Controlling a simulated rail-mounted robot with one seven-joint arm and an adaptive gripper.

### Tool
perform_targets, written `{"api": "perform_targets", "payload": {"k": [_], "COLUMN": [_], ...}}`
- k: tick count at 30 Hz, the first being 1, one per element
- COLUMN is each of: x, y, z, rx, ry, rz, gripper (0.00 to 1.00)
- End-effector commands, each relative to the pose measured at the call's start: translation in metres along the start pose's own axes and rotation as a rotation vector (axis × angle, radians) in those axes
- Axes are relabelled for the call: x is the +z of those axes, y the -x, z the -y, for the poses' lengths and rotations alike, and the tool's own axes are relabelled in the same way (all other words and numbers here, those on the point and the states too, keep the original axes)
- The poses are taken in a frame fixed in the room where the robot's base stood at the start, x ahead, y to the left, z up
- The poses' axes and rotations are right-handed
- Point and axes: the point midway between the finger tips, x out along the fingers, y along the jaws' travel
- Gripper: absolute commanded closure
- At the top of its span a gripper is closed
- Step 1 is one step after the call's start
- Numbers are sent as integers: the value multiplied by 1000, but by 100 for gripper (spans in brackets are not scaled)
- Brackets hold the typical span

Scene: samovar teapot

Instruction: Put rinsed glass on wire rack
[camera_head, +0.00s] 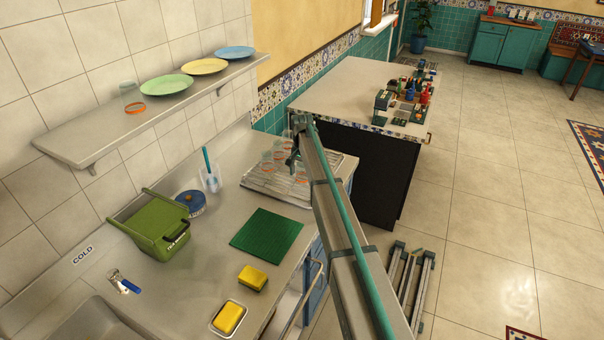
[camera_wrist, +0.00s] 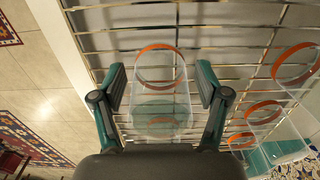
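The wire rack (camera_head: 262,186) lies at the far end of the steel counter in the head view; its bars (camera_wrist: 225,58) fill much of the wrist view. A clear glass with an orange band (camera_wrist: 160,105) is at the rack, between the two fingers of my gripper (camera_wrist: 162,88). The fingers are spread, with a small gap showing on each side of the glass. In the head view my gripper (camera_head: 295,155) is over the rack, and my arm hides part of it. Other orange-banded glasses (camera_wrist: 262,112) (camera_wrist: 297,66) stand to the right in the wrist view.
A shelf (camera_head: 90,135) above the counter holds one glass (camera_head: 131,100) and several plates. A green mat (camera_head: 267,233), a green bin (camera_head: 150,226), a brush cup (camera_head: 211,180) and yellow sponges (camera_head: 252,278) are on the counter. A dark-sided island (camera_head: 365,170) stands beyond the rack.

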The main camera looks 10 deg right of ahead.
Motion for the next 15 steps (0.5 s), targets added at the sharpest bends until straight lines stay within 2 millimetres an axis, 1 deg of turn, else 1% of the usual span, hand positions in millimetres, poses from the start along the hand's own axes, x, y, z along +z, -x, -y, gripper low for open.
{"api": "perform_targets", "payload": {"k": [8, 13, 15], "x": [0, 0, 0], "y": [1, 7, 13], "z": [0, 0, 0], "rx": [0, 0, -1], "ry": [0, 0, 0], "rz": [0, 0, -1], "gripper": [21, 21, 21]}}
